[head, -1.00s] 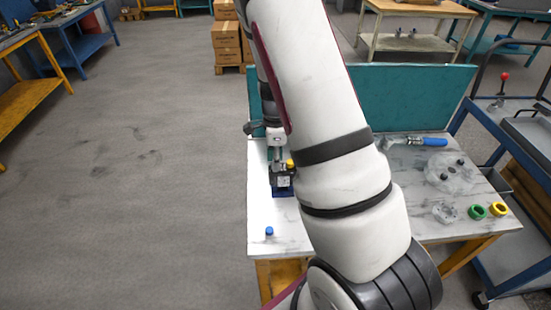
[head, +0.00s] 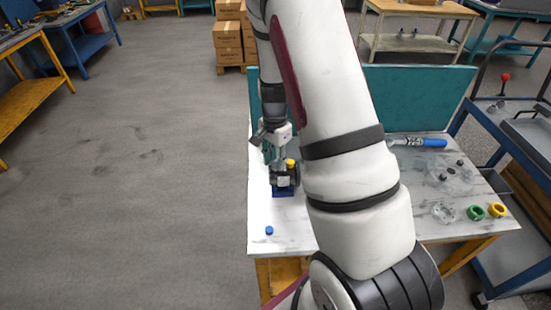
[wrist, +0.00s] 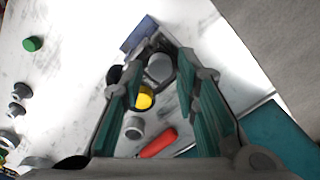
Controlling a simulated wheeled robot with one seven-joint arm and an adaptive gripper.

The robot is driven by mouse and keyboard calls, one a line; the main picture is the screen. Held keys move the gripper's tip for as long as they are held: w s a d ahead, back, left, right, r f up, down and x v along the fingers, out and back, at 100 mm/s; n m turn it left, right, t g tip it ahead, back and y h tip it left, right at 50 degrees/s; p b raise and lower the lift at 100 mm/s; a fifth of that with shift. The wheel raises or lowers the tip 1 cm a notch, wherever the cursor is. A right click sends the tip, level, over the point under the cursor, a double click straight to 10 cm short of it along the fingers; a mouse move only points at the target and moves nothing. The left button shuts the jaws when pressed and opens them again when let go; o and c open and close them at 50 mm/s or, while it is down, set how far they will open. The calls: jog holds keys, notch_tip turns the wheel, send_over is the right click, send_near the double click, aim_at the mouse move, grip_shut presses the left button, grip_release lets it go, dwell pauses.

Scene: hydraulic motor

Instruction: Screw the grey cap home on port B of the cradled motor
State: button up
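The dark motor (head: 293,172) sits in a blue cradle (head: 283,191) on the light bench, with a yellow cap (head: 290,163) on it. In the wrist view the cradle (wrist: 139,33), the yellow cap (wrist: 144,97) and a grey round piece (wrist: 159,67) on the motor show between my fingers. A second grey round piece (wrist: 134,127) is beyond the yellow cap. I cannot tell which grey piece is the cap, nor read the port marks. My gripper (wrist: 160,75) is open over the motor, its teal fingers apart; I see no clear contact.
A blue cap (head: 269,231) stands near the bench's front left. A green cap (wrist: 33,44), several grey fittings (wrist: 18,100) and a red-handled item (wrist: 158,142) lie around the motor. A teal panel (head: 420,95) closes the bench's back. Green (head: 477,212) and yellow (head: 497,210) rings lie at right.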

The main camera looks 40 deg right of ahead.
grip_shut()
jog(key=m, duration=0.4)
jog(key=shift+f+b, duration=0.1)
jog(key=shift+b, duration=0.25)
jog(key=shift+m, duration=0.9)
jog(key=m, duration=0.4)
jog(key=shift+m, duration=0.3)
